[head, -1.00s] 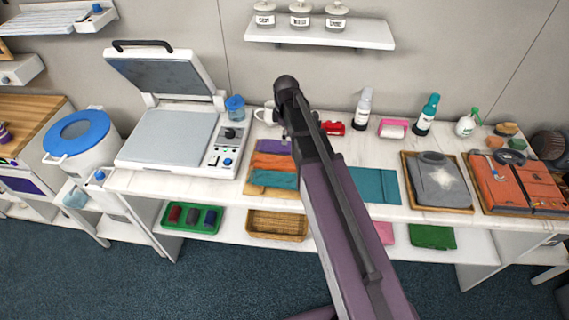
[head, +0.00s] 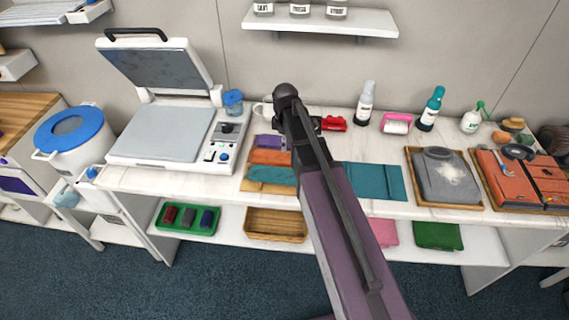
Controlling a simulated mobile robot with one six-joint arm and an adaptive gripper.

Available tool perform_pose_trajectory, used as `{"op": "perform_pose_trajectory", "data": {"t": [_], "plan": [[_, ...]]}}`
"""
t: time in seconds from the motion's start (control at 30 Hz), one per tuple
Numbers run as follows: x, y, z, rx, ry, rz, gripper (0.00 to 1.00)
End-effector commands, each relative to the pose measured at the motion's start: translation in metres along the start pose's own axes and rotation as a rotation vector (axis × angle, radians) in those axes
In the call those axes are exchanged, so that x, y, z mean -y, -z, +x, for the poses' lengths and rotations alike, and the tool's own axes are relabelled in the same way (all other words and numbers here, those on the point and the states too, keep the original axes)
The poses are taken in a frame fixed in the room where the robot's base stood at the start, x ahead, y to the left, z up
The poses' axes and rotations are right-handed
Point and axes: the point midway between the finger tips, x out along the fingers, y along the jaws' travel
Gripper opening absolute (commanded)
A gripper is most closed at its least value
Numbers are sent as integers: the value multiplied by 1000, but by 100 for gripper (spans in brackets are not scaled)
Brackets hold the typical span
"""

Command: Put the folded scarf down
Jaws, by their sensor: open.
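A flat teal cloth (head: 376,182) lies on the white counter, right of my arm. It looks like the folded scarf, but I cannot be sure; my arm covers its left end. Left of my arm is a stack of folded cloths with a purple (head: 269,142), an orange (head: 269,157) and a teal (head: 271,175) strip on a tan base. My arm rises from the bottom across the middle of the head view. My gripper is hidden behind it, so I cannot see its fingers or any contact with the cloth.
A heat press (head: 160,133) with its lid raised stands left. Trays with a grey garment (head: 442,175) and orange items (head: 516,180) stand right. Bottles (head: 365,105) and a red item (head: 334,124) line the back. Below are an empty tan tray (head: 276,224), pink cloth (head: 383,232) and green cloth (head: 437,235).

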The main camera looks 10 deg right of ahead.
Motion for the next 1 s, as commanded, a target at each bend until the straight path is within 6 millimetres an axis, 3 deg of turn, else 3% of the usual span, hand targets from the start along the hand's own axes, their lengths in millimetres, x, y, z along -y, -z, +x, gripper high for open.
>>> {"op": "perform_pose_trajectory", "data": {"t": [0.2, 0.77, 1.0], "plan": [[0, 0, 16, 0, 0, -1, 100], [0, 1, 19, 0, 0, -2, 100], [1, 2, 31, 0, 0, -2, 100]]}}
